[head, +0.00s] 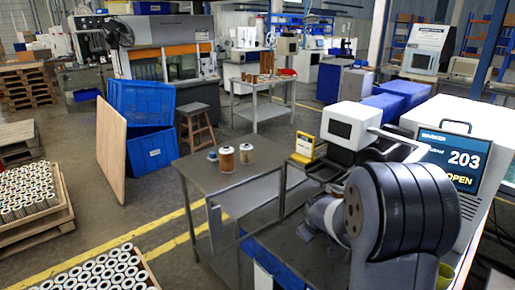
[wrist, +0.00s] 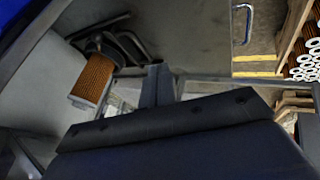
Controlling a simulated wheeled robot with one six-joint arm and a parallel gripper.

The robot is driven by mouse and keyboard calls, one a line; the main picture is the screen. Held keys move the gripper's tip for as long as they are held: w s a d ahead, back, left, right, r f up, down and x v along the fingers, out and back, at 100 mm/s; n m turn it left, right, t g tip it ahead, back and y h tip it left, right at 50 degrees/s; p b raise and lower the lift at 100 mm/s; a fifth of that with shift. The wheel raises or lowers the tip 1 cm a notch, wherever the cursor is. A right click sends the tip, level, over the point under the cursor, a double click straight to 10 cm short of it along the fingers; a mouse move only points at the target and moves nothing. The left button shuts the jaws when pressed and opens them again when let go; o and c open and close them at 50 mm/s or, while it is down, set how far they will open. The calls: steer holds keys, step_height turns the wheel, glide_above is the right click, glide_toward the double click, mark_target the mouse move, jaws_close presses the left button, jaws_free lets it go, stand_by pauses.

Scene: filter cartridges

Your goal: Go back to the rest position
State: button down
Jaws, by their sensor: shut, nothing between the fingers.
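My arm fills the lower right of the head view, and my gripper does not show clearly there. In the wrist view, the closed fingers of my gripper (wrist: 158,86) stick up beyond a dark bar, with nothing between them. An orange pleated filter cartridge (wrist: 93,80) with pale ends lies to the left of the fingers, apart from them, beside dark curved parts.
A marking machine (head: 450,160) with a screen reading "203" and "OPEN" stands at the right. A yellow device (head: 304,148) stands by the grey table (head: 190,172). Blue crates (head: 150,150), a wooden board (head: 111,150) and pallets of cartridges (head: 66,205) are at the left.

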steer(key=shift+f, duration=0.1)
steer(key=p+x, duration=0.1)
steer(key=x, duration=0.8)
steer(key=shift+w+d+f, duration=0.1)
steer(key=shift+w+f, duration=0.1)
steer(key=shift+w+d+f, duration=0.15)
steer(key=shift+w+d, duration=0.05)
steer(key=shift+w+d+f+p, duration=0.15)
steer(key=shift+w+d+p, duration=0.1)
steer(key=shift+w+d, duration=0.25)
steer(key=shift+w+d+f+p, duration=0.2)
steer(key=shift+w+d, duration=0.15)
steer(key=shift+d, duration=0.3)
steer(key=shift+a+r, duration=0.1)
